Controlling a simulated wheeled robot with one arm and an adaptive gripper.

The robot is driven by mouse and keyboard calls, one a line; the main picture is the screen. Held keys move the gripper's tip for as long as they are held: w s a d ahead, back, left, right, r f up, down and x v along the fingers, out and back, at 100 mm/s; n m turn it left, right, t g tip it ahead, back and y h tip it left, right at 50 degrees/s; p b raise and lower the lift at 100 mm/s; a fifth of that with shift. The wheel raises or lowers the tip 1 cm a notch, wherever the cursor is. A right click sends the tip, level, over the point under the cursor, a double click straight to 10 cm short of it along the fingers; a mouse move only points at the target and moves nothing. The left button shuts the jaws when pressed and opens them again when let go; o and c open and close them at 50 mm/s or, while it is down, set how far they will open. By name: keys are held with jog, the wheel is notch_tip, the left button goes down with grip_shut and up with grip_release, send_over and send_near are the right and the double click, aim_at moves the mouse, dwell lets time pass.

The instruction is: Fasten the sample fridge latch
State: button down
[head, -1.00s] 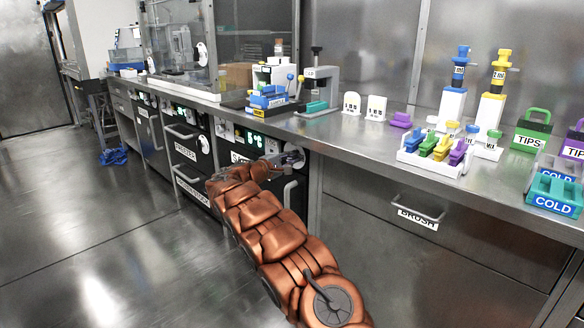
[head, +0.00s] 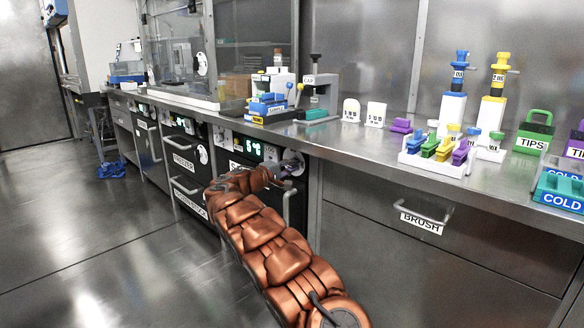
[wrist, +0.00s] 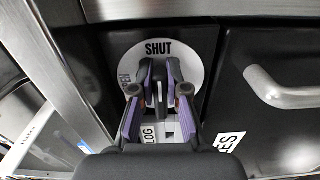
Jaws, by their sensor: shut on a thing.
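The sample fridge (head: 295,205) is a black-fronted unit under the counter with a lit green display. Its latch sits on a round white dial (wrist: 204,50), marked SHUT at the top and with a partly hidden word at the left. In the wrist view my gripper (wrist: 160,84) has its purple-and-black fingers shut on the dark latch lever (wrist: 158,92) at the dial's middle. The lever looks roughly upright, in line with the SHUT mark. The fingers hide most of it. In the head view my gripper (head: 287,168) is at the dial, and my arm covers much of the fridge front.
A fridge door handle (wrist: 290,92) stands out right of the dial in the wrist view. The freezer (head: 183,150) is left of the fridge. The BRUSH drawer (head: 425,215) is to the right. Racks and bottles stand on the counter (head: 345,140).

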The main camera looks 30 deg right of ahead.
jog(key=shift+w+a+r, duration=0.1)
jog(key=shift+w+a, duration=0.2)
jog(key=shift+w, duration=0.05)
jog(key=c, duration=1.2)
grip_release()
jog(key=shift+w, duration=0.1)
jog(key=shift+o, duration=0.2)
jog(key=shift+s+d, duration=0.2)
jog(key=shift+d, duration=0.05)
jog(key=v, duration=1.2)
